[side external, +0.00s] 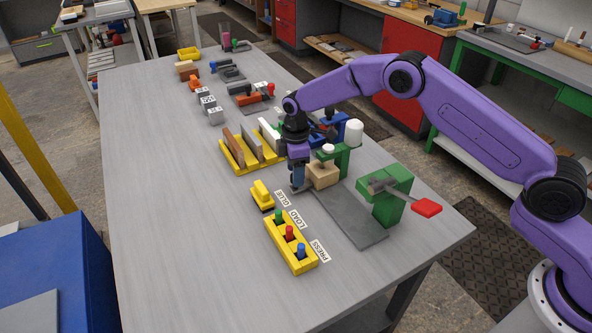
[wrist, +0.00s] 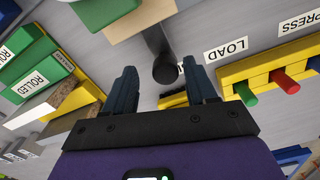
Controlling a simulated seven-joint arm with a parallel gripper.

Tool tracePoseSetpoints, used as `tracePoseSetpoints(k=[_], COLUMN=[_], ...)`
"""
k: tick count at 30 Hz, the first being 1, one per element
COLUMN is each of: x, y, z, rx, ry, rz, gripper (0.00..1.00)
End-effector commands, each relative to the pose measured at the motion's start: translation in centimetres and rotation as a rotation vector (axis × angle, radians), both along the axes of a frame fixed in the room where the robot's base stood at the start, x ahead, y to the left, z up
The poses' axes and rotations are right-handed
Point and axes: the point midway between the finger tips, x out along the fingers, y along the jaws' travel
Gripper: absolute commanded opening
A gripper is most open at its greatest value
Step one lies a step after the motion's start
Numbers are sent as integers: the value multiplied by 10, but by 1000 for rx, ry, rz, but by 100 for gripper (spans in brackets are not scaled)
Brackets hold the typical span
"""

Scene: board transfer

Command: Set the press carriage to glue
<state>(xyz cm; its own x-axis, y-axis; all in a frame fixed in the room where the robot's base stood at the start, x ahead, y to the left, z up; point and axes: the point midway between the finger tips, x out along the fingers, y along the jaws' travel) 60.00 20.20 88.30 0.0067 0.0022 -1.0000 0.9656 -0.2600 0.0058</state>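The press carriage shows as a light wooden block (side external: 322,174) on the grey track plate (side external: 358,222). It also shows at the top of the wrist view (wrist: 140,18). A dark cylindrical handle (wrist: 163,66) sticks out from it. My gripper (side external: 297,188) is beside the block's left side in the side view. In the wrist view my gripper (wrist: 164,86) is open, its fingers apart on either side of the handle's line. Contact cannot be told. Labels GLUE (side external: 282,198), LOAD (side external: 298,218) and PRESS (side external: 319,251) line the track. The handle partly hides one label in the wrist view.
A yellow box (side external: 304,266) with green, red and blue buttons stands beside the labels. A small yellow object (side external: 262,194) sits near GLUE. A green press (side external: 385,205) with a red lever stands right of the track. A yellow rack (side external: 236,157) holds boards behind my gripper.

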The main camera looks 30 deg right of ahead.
Motion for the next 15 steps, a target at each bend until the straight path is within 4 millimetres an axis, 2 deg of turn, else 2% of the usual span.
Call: tracePoseSetpoints(k=[5, 8, 15], x=[-1, -1, -1], y=[0, 0, 1], z=[1, 9, 52], rx=[-1, -1, 0], ry=[3, 3, 0], rz=[1, 1, 1], gripper=[56, 56, 56])
